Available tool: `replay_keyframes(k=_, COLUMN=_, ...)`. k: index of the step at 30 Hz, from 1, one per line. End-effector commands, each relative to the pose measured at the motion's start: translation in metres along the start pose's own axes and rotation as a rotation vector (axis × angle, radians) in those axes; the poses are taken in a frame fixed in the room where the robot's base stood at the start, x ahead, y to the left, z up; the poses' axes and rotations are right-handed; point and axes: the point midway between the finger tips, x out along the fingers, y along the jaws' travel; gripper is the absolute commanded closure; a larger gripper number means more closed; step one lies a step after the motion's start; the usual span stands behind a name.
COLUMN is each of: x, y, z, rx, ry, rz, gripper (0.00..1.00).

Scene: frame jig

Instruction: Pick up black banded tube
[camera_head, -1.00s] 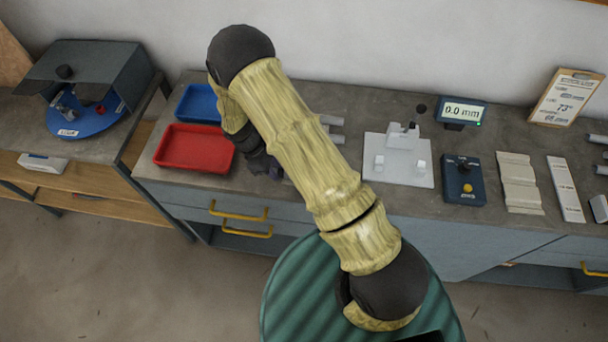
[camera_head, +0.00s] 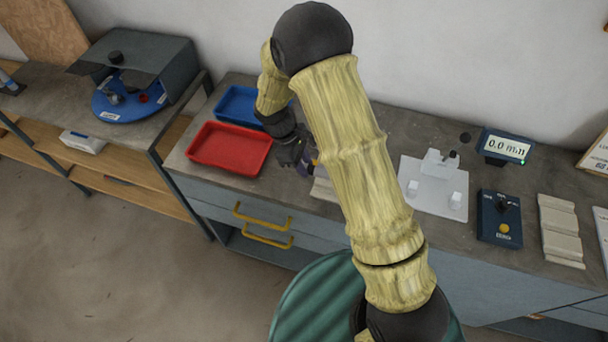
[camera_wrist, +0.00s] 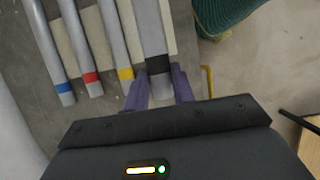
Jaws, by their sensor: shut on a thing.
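The black banded tube (camera_wrist: 152,30) is a grey tube with a black band near its end, lying on a pale ridged rest in the wrist view. My gripper (camera_wrist: 160,88) has its purple fingers on either side of the banded end and is shut on it. The tube still lies in line with the others; I cannot tell whether it is lifted. In the head view my gripper (camera_head: 305,163) is right of the red tray, and my arm hides the tubes.
Tubes with yellow (camera_wrist: 115,40), red (camera_wrist: 84,45) and blue (camera_wrist: 50,50) bands lie close beside it. The red tray (camera_head: 212,170) and blue tray (camera_head: 224,112) are left of my gripper. A white fixture (camera_head: 425,200) and control box (camera_head: 498,222) stand to the right.

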Motion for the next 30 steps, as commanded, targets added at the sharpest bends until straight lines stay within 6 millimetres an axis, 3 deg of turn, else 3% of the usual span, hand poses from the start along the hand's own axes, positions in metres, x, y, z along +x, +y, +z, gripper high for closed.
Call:
replay_keyframes(k=3, x=-0.013, y=0.0, z=0.005, rx=0.002, ry=0.003, rz=0.001, gripper=1.0)
replay_keyframes(k=9, x=-0.021, y=0.0, z=0.009, rx=0.0, ry=0.0, rz=-0.001, gripper=1.0)
replay_keyframes(k=30, x=-0.013, y=0.004, z=0.011, rx=0.042, ry=0.002, rz=-0.02, gripper=1.0)
